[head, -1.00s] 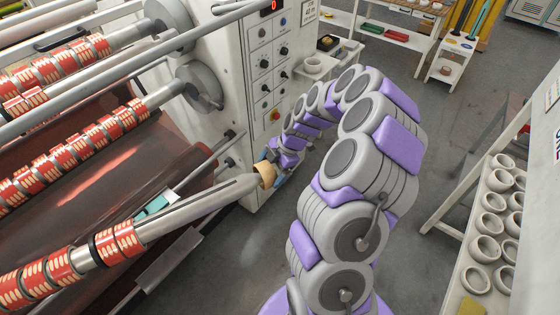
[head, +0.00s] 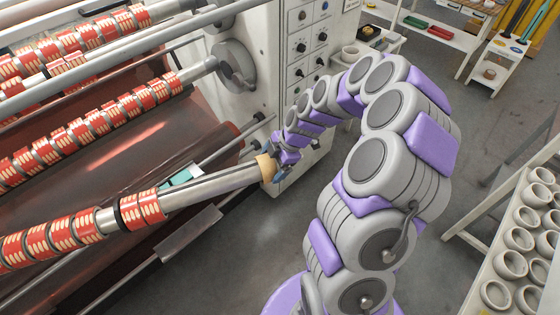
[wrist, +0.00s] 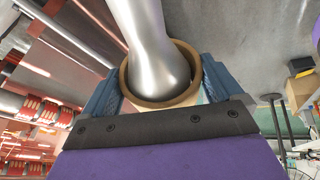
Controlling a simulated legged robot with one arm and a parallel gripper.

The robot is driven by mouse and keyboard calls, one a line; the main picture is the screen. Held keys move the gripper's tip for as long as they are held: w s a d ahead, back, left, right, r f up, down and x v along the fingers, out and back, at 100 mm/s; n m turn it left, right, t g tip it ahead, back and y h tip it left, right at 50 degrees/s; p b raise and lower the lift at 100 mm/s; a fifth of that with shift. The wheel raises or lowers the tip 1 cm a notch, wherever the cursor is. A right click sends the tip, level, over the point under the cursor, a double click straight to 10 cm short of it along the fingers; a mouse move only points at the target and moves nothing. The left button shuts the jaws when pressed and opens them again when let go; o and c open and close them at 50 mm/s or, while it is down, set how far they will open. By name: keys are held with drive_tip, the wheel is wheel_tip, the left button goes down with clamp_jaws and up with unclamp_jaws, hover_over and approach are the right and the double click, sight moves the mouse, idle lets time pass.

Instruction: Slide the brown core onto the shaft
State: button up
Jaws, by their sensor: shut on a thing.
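The brown core (head: 265,168) is a short tan ring held in my gripper (head: 278,172) at the free right end of the silver shaft (head: 212,184). In the wrist view the core (wrist: 129,88) sits between the two blue fingers of my gripper (wrist: 160,90). The shaft's rounded tip (wrist: 160,72) shows inside the ring opening, with a gap to the ring's wall at the right. How deep the tip is in the ring is hard to tell. The shaft carries several red-and-cream rolls (head: 140,208) farther left.
The machine's control cabinet (head: 300,45) stands behind my gripper. Parallel shafts with red rolls (head: 100,120) lie above and behind this shaft. A rack of grey rings (head: 519,239) is at the right. Open floor (head: 240,240) lies below the shaft's end.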

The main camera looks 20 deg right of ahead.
sight(178, 192)
drive_tip(key=shift+w+a+b, duration=0.1)
drive_tip(key=shift+a+b, duration=0.25)
drive_tip(key=shift+a, duration=4.1)
drive_tip(key=shift+w+a+p, duration=0.15)
drive_tip(key=shift+a, duration=3.1)
drive_tip(key=shift+w+a+p, duration=0.1)
drive_tip(key=shift+w+a, duration=0.05)
drive_tip(key=shift+a, duration=3.05)
drive_tip(key=shift+w+a+p, duration=0.15)
drive_tip(key=shift+a, duration=3.1)
drive_tip(key=shift+a, duration=0.2)
drive_tip(key=shift+a, duration=0.3)
drive_tip(key=shift+s+f+b, duration=0.15)
drive_tip(key=shift+f+b, duration=0.05)
drive_tip(key=shift+b, duration=0.2)
drive_tip(key=o, duration=0.6)
drive_tip(key=shift+o, duration=0.5)
drive_tip(key=p+v, duration=0.1)
drive_tip(key=v, duration=1.6)
drive_tip(key=shift+w, duration=0.25)
